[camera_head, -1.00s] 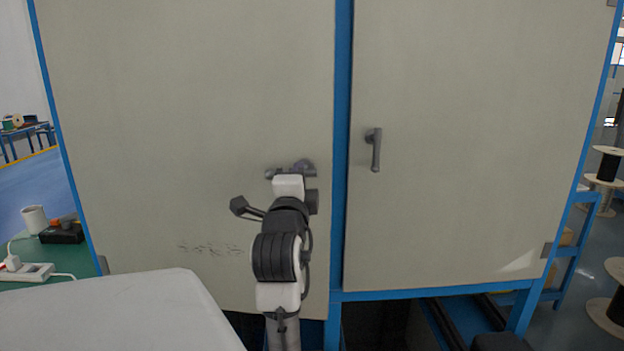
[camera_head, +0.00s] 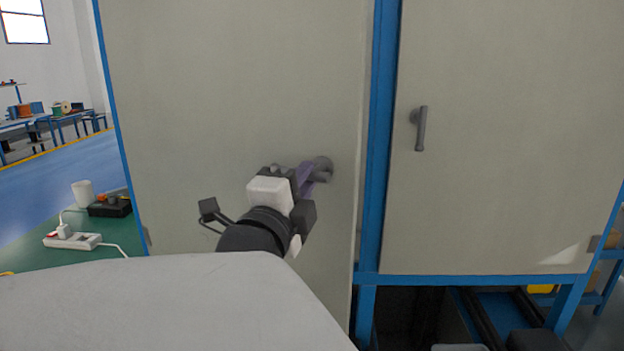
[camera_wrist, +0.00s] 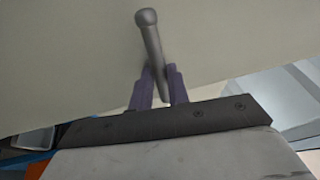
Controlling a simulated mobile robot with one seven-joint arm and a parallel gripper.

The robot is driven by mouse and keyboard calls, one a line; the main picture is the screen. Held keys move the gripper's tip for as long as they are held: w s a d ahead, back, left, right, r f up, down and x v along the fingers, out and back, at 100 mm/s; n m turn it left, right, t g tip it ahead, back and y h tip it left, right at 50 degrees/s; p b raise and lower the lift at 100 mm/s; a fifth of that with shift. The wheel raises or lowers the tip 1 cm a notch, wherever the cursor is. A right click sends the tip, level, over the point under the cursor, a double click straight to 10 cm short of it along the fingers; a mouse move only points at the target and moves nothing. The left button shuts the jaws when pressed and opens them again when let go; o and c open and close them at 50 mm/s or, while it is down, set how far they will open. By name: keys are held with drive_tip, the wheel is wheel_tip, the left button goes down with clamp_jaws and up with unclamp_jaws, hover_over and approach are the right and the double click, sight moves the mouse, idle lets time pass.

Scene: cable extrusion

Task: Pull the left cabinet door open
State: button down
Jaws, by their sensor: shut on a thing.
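The left cabinet door (camera_head: 230,90) is a beige panel in a blue frame. Its right edge slants away from the centre post and its bottom hangs lower than the right door's, so it looks slightly ajar. Its grey handle (camera_head: 324,165) is near that edge, partly hidden by my gripper (camera_head: 308,178). In the wrist view the handle (camera_wrist: 150,42) is a rounded bar running down between the two dark purple fingers of my gripper (camera_wrist: 158,88), which are shut on it.
The right cabinet door (camera_head: 500,130) is closed, with its own grey handle (camera_head: 420,128). A blue post (camera_head: 382,140) stands between the doors.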

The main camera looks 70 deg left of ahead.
drive_tip(key=shift+s+r, duration=0.1)
drive_tip(key=shift+s, duration=0.05)
drive_tip(key=c, duration=1.4)
unclamp_jaws()
drive_tip(key=shift+s+a, duration=0.1)
drive_tip(key=shift+o, duration=0.2)
drive_tip(key=b+v, duration=0.3)
drive_tip(key=v, duration=1)
drive_tip(key=shift+d+b, duration=0.35)
drive_tip(key=shift+b, duration=0.05)
drive_tip(key=shift+s, duration=0.15)
